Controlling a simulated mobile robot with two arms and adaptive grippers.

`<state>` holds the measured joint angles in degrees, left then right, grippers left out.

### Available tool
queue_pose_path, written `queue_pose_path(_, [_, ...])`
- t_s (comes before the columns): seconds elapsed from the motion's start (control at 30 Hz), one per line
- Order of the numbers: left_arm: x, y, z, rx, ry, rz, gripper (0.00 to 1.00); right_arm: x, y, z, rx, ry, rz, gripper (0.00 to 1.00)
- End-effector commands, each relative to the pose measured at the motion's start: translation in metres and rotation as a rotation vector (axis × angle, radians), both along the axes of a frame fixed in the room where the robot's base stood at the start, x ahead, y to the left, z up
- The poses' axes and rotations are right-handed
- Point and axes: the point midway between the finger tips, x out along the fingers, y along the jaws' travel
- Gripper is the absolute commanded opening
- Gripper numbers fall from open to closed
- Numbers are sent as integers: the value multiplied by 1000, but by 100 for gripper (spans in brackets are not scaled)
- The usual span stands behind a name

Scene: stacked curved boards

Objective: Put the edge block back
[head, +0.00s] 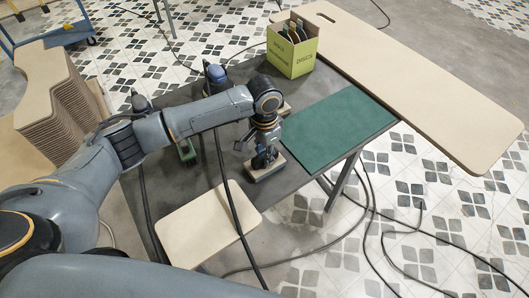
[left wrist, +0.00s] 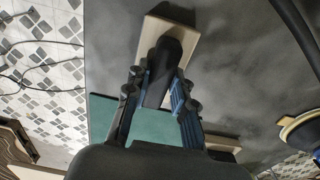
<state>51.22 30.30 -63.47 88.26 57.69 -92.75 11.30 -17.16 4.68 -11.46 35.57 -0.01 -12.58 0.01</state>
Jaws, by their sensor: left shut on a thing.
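The edge block (head: 266,170) has a pale wooden base and a dark grip. It is at the middle of the dark table, just left of the green mat (head: 340,128). My left gripper (head: 264,154) points down and is shut on its grip. In the left wrist view the dark grip of the edge block (left wrist: 168,60) sits between my two fingers (left wrist: 160,95), with the pale base beyond. I cannot tell whether the base touches the table. The mat also shows in the left wrist view (left wrist: 150,125). My right gripper is out of view.
A green box of discs (head: 292,55) stands at the table's back. A pale board (head: 208,225) lies at the front. Stacked curved boards (head: 50,95) stand left; a long board (head: 430,95) lies right.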

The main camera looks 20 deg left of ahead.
Motion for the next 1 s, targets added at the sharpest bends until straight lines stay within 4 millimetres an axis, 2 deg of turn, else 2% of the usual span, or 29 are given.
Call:
queue_pose_path(0.1, [0,0,-2,-1,1,0,0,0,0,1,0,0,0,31])
queue_pose_path(0.13, [0,0,-2,-1,1,0,30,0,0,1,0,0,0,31])
queue_pose_path(0.2, [0,0,-2,-1,1,0,44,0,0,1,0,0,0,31])
queue_pose_path(0.23, [0,0,-2,-1,1,0,47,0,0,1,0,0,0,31])
queue_pose_path(0.53, [0,0,-1,0,0,0,47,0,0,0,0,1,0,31])
queue_pose_path(0.67, [1,0,8,-1,-1,1,47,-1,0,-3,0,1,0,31])
queue_pose_path(1.0, [2,0,78,-2,-4,-1,47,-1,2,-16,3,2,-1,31])
